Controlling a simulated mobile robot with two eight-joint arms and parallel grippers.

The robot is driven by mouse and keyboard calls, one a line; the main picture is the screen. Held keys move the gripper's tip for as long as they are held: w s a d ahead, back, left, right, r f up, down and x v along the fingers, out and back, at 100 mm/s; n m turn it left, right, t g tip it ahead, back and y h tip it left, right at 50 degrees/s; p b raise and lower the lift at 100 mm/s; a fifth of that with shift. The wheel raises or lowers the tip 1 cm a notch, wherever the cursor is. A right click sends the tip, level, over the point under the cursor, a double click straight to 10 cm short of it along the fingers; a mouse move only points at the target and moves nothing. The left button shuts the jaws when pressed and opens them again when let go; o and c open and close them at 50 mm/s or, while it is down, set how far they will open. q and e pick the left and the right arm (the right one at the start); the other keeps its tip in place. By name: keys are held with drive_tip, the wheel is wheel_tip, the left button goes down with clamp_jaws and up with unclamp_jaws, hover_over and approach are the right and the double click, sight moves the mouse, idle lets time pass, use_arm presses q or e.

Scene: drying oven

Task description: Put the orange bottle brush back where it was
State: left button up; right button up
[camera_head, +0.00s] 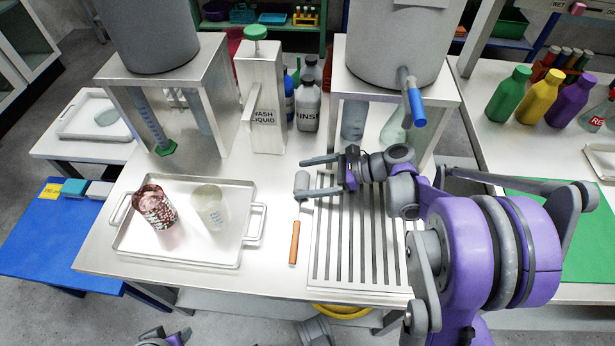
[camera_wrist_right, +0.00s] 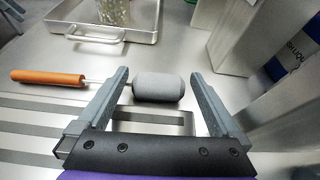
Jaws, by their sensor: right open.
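The orange bottle brush lies on the steel table, its orange handle (camera_head: 294,242) toward the front and its grey head (camera_head: 301,183) toward the back. It lies just left of the slotted drain rack. In the right wrist view, the orange handle (camera_wrist_right: 48,78) is at left and the grey head (camera_wrist_right: 157,87) shows between the finger tips. My right gripper (camera_head: 302,178) is open around the grey head, a finger on either side; I cannot tell whether they touch it. Small parts of my left arm show at the bottom edge of the head view; its gripper's state is unclear.
A steel tray (camera_head: 130,243) with a red-patterned beaker (camera_head: 155,207) and a clear beaker (camera_head: 211,208) is to the left. The drain rack (camera_head: 327,271) is at right. A wash liquid dispenser (camera_head: 262,100) and two steel stands are behind.

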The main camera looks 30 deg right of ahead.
drive_tip(key=p+v, duration=0.2)
drive_tip(key=v, duration=0.9)
drive_tip(key=shift+s+d+r, duration=0.15)
drive_tip(key=shift+d+r, duration=0.05)
drive_tip(key=shift+d, duration=0.05)
